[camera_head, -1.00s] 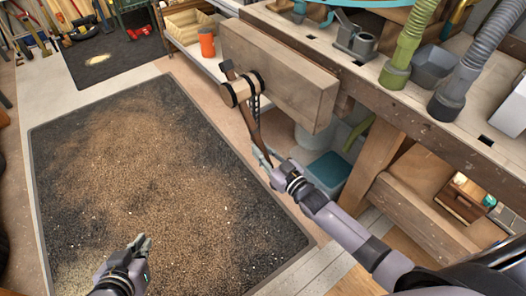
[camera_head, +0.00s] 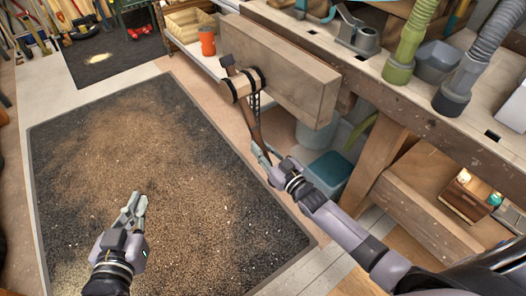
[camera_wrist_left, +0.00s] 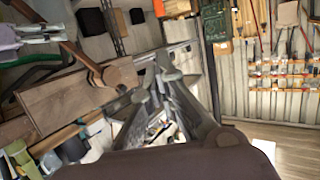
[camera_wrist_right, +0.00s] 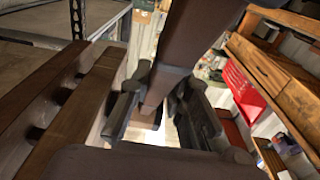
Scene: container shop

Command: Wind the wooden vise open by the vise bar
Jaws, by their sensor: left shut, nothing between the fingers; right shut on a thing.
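The wooden vise (camera_head: 290,78) is mounted on the side of the workbench. Its vise bar (camera_head: 243,105) passes through the round screw head (camera_head: 243,86) and hangs tilted, its lower end toward me. My right gripper (camera_head: 265,153) is shut on the lower end of the vise bar. In the right wrist view the bar (camera_wrist_right: 185,50) runs between the fingers. My left gripper (camera_head: 133,207) is shut and empty above the dark mat, left of the vise and apart from it. In the left wrist view the vise (camera_wrist_left: 65,100) shows behind the left fingers (camera_wrist_left: 165,65).
The workbench (camera_head: 400,90) holds green and grey hoses and a metal fitting. An orange cup (camera_head: 207,41) stands on a shelf beyond the vise. A teal bin (camera_head: 330,170) is under the bench. The dark mat (camera_head: 150,140) is covered with sawdust and otherwise clear.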

